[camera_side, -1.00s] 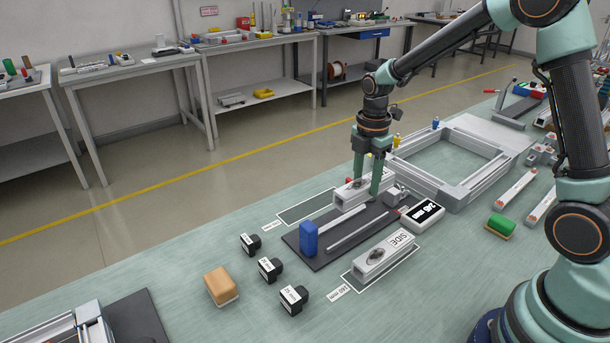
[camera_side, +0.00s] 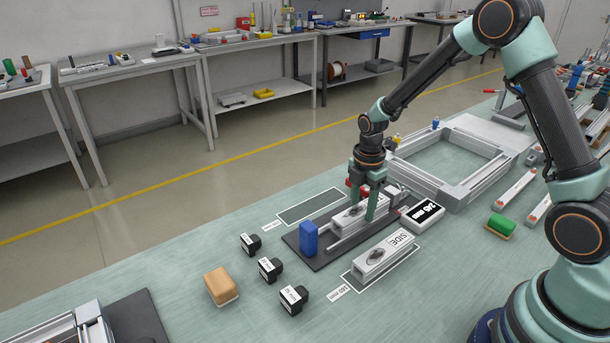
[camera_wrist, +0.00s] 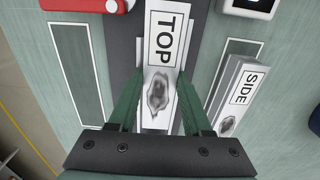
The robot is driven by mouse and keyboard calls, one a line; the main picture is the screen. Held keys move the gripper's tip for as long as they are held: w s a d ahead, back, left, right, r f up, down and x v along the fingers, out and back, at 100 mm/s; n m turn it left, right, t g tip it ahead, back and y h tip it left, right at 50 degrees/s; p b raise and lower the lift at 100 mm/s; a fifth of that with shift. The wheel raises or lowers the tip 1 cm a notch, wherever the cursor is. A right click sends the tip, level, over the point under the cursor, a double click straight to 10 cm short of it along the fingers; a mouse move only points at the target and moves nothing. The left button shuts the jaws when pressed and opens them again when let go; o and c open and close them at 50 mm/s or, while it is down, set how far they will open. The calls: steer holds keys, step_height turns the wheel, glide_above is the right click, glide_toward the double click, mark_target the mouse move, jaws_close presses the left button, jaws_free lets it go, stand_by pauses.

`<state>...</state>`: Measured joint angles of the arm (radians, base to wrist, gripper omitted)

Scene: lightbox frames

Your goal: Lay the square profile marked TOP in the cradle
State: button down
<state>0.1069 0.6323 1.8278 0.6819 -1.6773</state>
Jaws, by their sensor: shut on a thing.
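The square profile marked TOP (camera_wrist: 160,65) is a pale bar with a grey patch, and in the wrist view it lies lengthwise between my fingers. My gripper (camera_side: 362,206) is shut on it; the wrist view also shows the gripper (camera_wrist: 158,108). In the side view the profile (camera_side: 345,217) is over the rails of the cradle on the dark base plate (camera_side: 300,256). I cannot tell whether its underside touches the rails. A blue block (camera_side: 309,239) stands at the plate's left end, close to the profile's end. A second profile marked SIDE (camera_side: 384,256) lies apart, nearer the front.
An empty outlined area (camera_side: 310,206) lies behind the plate. A black-and-white display box (camera_side: 422,213) stands to the right. Several black labelled blocks (camera_side: 270,268) and a tan block (camera_side: 220,286) stand at left. A large aluminium frame (camera_side: 460,190) lies behind right.

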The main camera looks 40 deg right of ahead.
mark_target(362, 208)
steer(key=shift+c, duration=1.7)
jaws_free()
step_height(362, 208, up, 11)
steer(key=s+a+r+m+t, duration=0.2)
steer(key=s+r+m, duration=0.3)
steer(key=m, duration=0.4)
steer(key=s+a+r+m+t, duration=0.2)
steer(key=s+r+m+t, duration=0.1)
steer(key=s+r+m, duration=0.3)
steer(key=shift+s+a+r+m+t, duration=0.3)
steer(key=shift+s+m, duration=0.85)
steer(key=shift+m, duration=0.35)
